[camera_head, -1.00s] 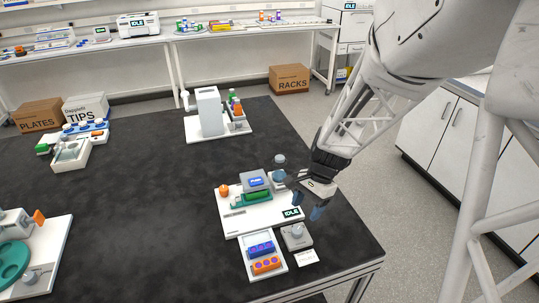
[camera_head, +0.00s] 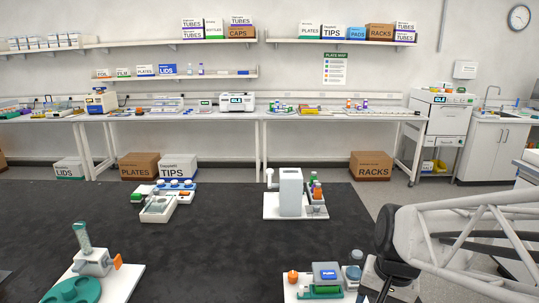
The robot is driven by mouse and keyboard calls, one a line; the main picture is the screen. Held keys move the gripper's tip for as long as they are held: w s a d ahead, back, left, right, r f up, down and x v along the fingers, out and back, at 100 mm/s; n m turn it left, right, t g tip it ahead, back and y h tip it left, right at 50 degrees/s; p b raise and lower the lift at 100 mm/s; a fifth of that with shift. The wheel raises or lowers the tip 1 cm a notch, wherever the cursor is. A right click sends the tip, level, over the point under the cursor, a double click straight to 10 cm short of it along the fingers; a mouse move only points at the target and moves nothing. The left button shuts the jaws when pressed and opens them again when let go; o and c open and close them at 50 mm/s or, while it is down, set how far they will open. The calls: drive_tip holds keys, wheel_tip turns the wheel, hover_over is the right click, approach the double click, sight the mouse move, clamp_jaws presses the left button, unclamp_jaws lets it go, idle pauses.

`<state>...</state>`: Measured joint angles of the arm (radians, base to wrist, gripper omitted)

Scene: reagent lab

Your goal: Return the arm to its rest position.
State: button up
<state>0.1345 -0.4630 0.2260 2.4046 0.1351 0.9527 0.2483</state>
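My arm comes in from the right edge in the head view, low in the picture. The dark and grey wrist end of my gripper (camera_head: 388,268) shows near the bottom edge, at the right side of a white station (camera_head: 293,290) with a blue-topped grey block (camera_head: 326,272) on it. The fingertips are cut off or too small to make out, so I cannot tell whether they are apart or hold anything.
A white dispenser-like device (camera_head: 290,190) stands on the dark table (camera_head: 225,230) behind my gripper. A tray station (camera_head: 160,208) is at the left, and a station with a green disc (camera_head: 75,291) at the front left. The middle of the table is clear.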

drive_tip(key=s+a+r+n+t+h, duration=0.1)
drive_tip(key=s+a+r+n+t, duration=0.1)
drive_tip(key=s+r+n, duration=0.3)
drive_tip(key=shift+s+a+r, duration=0.3)
drive_tip(key=shift+s+r, duration=0.15)
drive_tip(key=shift+s, duration=0.55)
